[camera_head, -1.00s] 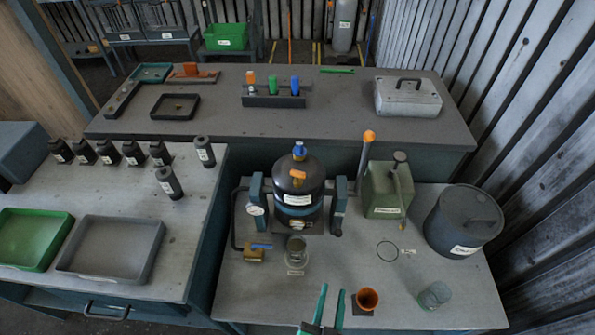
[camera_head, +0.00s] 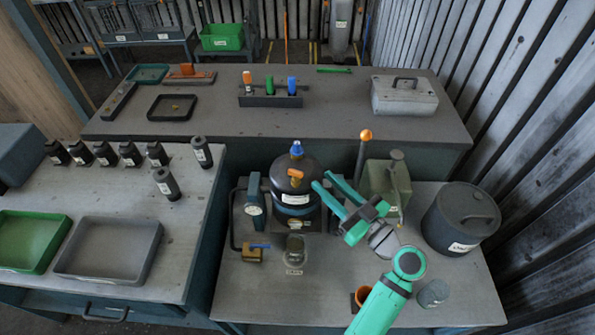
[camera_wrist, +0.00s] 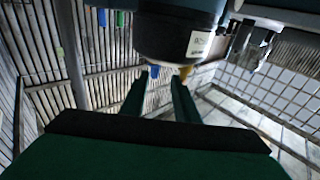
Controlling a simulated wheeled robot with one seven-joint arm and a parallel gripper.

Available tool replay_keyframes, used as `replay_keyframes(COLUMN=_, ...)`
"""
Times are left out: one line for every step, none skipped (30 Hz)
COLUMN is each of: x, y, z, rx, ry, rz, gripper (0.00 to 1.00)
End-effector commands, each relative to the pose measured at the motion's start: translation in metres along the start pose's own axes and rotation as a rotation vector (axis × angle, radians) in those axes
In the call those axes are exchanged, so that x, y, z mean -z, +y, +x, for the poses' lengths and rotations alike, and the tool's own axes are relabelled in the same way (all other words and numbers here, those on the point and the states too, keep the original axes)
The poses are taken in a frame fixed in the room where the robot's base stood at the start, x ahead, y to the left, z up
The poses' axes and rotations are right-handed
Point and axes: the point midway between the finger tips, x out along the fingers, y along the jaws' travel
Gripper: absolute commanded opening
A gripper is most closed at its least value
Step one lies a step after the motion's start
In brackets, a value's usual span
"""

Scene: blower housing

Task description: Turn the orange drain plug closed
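The orange drain plug (camera_head: 296,174) looks like a small orange handle on the upper front of the dark round blower housing (camera_head: 314,170). A blue cap (camera_head: 297,149) tops the housing. My gripper (camera_head: 321,179) is open, its two green fingers pointing left toward the housing, just right of the plug and apart from it. In the wrist view, my gripper's fingertips (camera_wrist: 160,77) stay spread and empty. There the housing (camera_wrist: 165,38) hangs from the top of the picture, with the blue cap (camera_wrist: 154,71) and the orange plug (camera_wrist: 187,72) close beyond the tips.
A green can (camera_head: 375,180) and an orange-knobbed lever (camera_head: 366,136) stand behind my gripper. A dark drum (camera_head: 461,220) is at right.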

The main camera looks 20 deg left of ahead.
Motion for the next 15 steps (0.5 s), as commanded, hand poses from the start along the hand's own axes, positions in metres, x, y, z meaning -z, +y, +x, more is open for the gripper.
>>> replay_keyframes(x=0.004, y=0.003, z=0.002, rx=0.062, ry=-0.008, rz=0.005, gripper=0.28)
replay_keyframes(x=0.006, y=0.003, z=0.003, rx=0.101, ry=-0.015, rz=0.011, gripper=0.28)
replay_keyframes(x=0.009, y=0.003, z=0.003, rx=0.154, ry=-0.024, rz=0.017, gripper=0.28)
replay_keyframes(x=0.011, y=0.003, z=0.003, rx=0.192, ry=-0.03, rz=0.02, gripper=0.28)
replay_keyframes(x=0.013, y=0.002, z=0.002, rx=0.231, ry=-0.037, rz=0.022, gripper=0.28)
replay_keyframes(x=0.017, y=0.002, z=0.0, rx=0.28, ry=-0.046, rz=0.025, gripper=0.28)
replay_keyframes(x=0.018, y=0.002, z=-0.001, rx=0.313, ry=-0.054, rz=0.027, gripper=0.28)
replay_keyframes(x=0.021, y=0.001, z=-0.003, rx=0.344, ry=-0.06, rz=0.028, gripper=0.28)
replay_keyframes(x=0.023, y=0.001, z=-0.005, rx=0.382, ry=-0.068, rz=0.028, gripper=0.28)
replay_keyframes(x=0.025, y=0.001, z=-0.007, rx=0.406, ry=-0.073, rz=0.029, gripper=0.28)
replay_keyframes(x=0.027, y=0.001, z=-0.009, rx=0.427, ry=-0.078, rz=0.028, gripper=0.28)
replay_keyframes(x=0.028, y=0.0, z=-0.011, rx=0.451, ry=-0.084, rz=0.028, gripper=0.28)
replay_keyframes(x=0.029, y=0.0, z=-0.012, rx=0.464, ry=-0.087, rz=0.028, gripper=0.28)
replay_keyframes(x=0.03, y=0.0, z=-0.013, rx=0.475, ry=-0.09, rz=0.027, gripper=0.28)
replay_keyframes(x=0.03, y=-0.001, z=-0.014, rx=0.486, ry=-0.092, rz=0.027, gripper=0.28)
